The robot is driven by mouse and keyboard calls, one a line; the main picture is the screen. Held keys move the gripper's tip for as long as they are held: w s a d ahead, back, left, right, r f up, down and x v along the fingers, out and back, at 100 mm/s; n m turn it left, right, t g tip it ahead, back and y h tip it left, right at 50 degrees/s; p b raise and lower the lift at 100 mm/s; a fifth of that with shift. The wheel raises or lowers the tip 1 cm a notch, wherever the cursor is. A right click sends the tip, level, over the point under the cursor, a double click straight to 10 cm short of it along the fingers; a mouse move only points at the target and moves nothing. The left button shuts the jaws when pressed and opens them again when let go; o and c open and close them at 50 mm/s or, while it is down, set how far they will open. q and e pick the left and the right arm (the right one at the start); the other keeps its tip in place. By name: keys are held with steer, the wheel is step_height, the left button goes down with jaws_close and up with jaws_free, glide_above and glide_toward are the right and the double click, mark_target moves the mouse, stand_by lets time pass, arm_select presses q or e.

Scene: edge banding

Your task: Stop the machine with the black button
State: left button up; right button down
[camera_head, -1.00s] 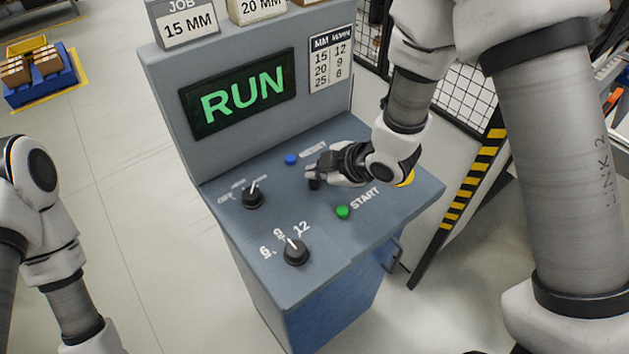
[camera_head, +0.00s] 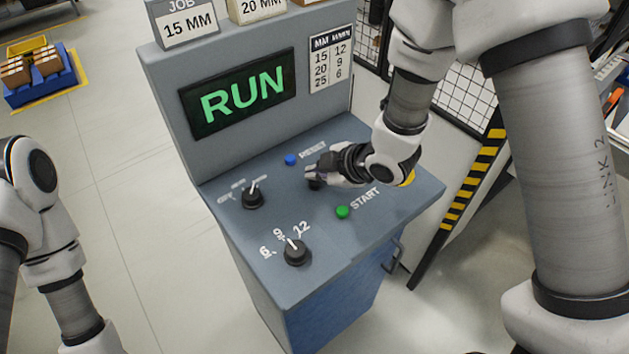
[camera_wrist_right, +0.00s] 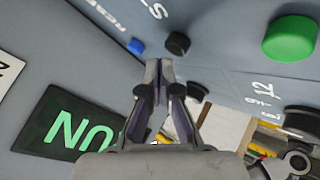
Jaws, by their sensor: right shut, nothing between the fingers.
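The black button (camera_head: 315,185) is on the sloped grey panel of the machine, between the blue and green buttons. In the head view my right gripper (camera_head: 310,174) hangs over it and partly hides it. In the right wrist view the black button (camera_wrist_right: 177,43) shows whole, just beyond the fingertips. My right gripper (camera_wrist_right: 160,66) is shut and empty there; I cannot tell whether its tips touch the button. The machine's screen (camera_head: 238,93) reads RUN in green. My left arm shows at the left edge, but its gripper is out of view.
A blue button (camera_head: 290,160) and a green START button (camera_head: 342,212) sit near the black one. Two black knobs (camera_head: 253,197) (camera_head: 296,252) are on the left and front of the panel. A yellow part (camera_head: 408,177) is half hidden behind my right wrist.

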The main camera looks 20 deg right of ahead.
mark_target(317, 184)
steer(key=shift+f, duration=0.35)
steer(key=shift+f+b, duration=0.45)
steer(key=shift+b, duration=0.1)
stand_by(0.3)
steer(key=shift+r, duration=0.1)
steer(key=shift+r+p, duration=0.8)
step_height(317, 184, up, 5)
steer(key=p, duration=0.4)
steer(key=shift+r, duration=0.1)
stand_by(0.7)
